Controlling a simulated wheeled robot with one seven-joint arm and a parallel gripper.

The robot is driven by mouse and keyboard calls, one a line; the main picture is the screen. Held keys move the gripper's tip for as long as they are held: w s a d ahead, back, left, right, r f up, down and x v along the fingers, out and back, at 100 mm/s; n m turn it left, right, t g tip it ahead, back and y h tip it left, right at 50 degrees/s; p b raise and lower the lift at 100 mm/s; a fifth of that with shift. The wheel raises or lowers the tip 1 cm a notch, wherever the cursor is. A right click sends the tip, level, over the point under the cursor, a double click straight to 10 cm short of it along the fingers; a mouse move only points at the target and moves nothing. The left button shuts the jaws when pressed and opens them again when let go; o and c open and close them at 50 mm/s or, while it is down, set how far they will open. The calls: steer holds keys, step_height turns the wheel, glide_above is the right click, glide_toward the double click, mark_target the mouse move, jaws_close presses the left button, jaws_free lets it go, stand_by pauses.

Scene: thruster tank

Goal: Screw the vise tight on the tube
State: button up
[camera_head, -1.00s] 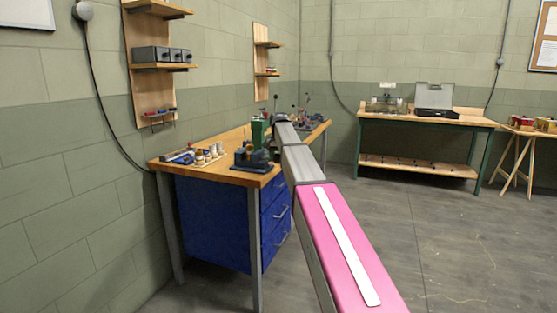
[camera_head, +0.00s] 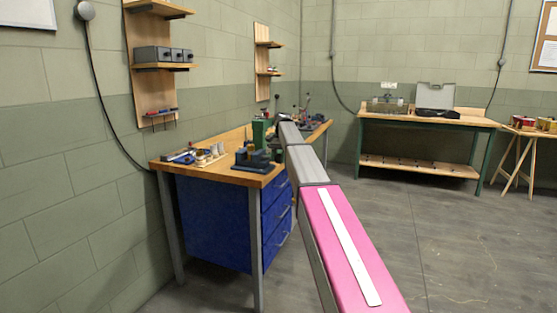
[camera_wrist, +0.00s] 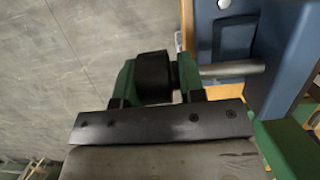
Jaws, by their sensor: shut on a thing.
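My gripper (camera_wrist: 158,82) has two green fingers. In the wrist view they are shut on a black knob (camera_wrist: 155,74), one finger on each side. A bare metal screw rod (camera_wrist: 231,69) runs from the knob side to the blue body of the vise (camera_wrist: 288,50) at the right. In the head view my arm hides the gripper and most of what it holds. I cannot make out the tube or whether the jaws press on it.
A wooden-topped bench (camera_head: 222,171) with blue drawers stands by the wall. On it are a dark block-like tool (camera_head: 252,160), a green upright thing (camera_head: 259,133) and small parts. Another bench (camera_head: 430,117) stands at the back.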

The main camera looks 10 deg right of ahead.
steer(key=shift+s+d, duration=0.25)
steer(key=shift+d, duration=0.1)
steer(key=o, duration=0.8)
steer(key=shift+c, duration=0.2)
steer(key=shift+w+a, duration=0.1)
steer(key=shift+w, duration=0.05)
